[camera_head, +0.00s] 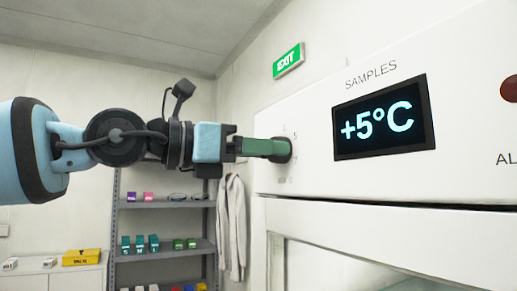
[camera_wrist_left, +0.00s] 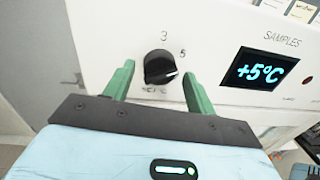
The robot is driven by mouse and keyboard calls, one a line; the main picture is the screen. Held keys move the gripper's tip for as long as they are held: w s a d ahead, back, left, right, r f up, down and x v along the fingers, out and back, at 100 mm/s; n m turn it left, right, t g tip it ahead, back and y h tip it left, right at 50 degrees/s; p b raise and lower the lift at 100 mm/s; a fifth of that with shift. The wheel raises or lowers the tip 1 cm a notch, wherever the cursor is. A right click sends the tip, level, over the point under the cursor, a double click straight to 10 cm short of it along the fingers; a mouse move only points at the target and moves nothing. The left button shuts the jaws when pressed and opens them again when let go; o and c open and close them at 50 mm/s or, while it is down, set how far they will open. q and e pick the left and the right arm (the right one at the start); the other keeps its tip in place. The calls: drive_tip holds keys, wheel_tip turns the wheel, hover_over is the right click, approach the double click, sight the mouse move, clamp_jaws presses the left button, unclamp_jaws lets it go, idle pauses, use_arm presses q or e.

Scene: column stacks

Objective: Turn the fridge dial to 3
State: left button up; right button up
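The fridge dial (camera_wrist_left: 158,68) is a round black knob on the white fridge panel. In the left wrist view its light pointer line aims right, toward the mark 5, and the mark 3 (camera_wrist_left: 164,36) is printed above it. My left gripper (camera_wrist_left: 158,80) is open, with one green finger on each side of the dial and a visible gap to the knob. In the head view the dial (camera_head: 285,150) is partly hidden behind the green fingers of the left gripper (camera_head: 268,148). The display (camera_head: 384,118) reads +5°C.
The white fridge front (camera_head: 320,190) fills the right side, with a glass door below and a red button (camera_head: 509,88) at the edge. A grey shelf (camera_head: 165,206) with small boxes and a hanging white coat (camera_head: 232,220) stand behind.

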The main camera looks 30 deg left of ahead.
use_arm(q)
drive_tip(key=c, duration=0.8)
drive_tip(key=shift+c, duration=0.2)
use_arm(e)
drive_tip(key=shift+f, duration=0.1)
use_arm(q)
drive_tip(key=shift+d+f+n+t+b, duration=0.15)
drive_tip(key=shift+n+b, duration=0.8)
drive_tip(key=shift+n, duration=2.1)
drive_tip(key=shift+a+r+n+t+b, duration=0.15)
drive_tip(key=shift+n+b, duration=0.75)
drive_tip(key=shift+n, duration=2.15)
use_arm(e)
drive_tip(key=shift+g, duration=0.3)
drive_tip(key=shift+s+a+f, duration=0.1)
drive_tip(key=shift+s+f, duration=0.3)
drive_tip(key=shift+f, duration=0.3)
drive_tip(key=shift+s+a+f, duration=0.1)
drive_tip(key=shift+s+f, duration=0.3)
drive_tip(key=shift+f, duration=0.25)
drive_tip(key=shift+s+f, duration=0.4)
drive_tip(key=shift+f, duration=0.3)
use_arm(q)
drive_tip(key=shift+d+f, duration=0.1)
drive_tip(key=o, duration=1)
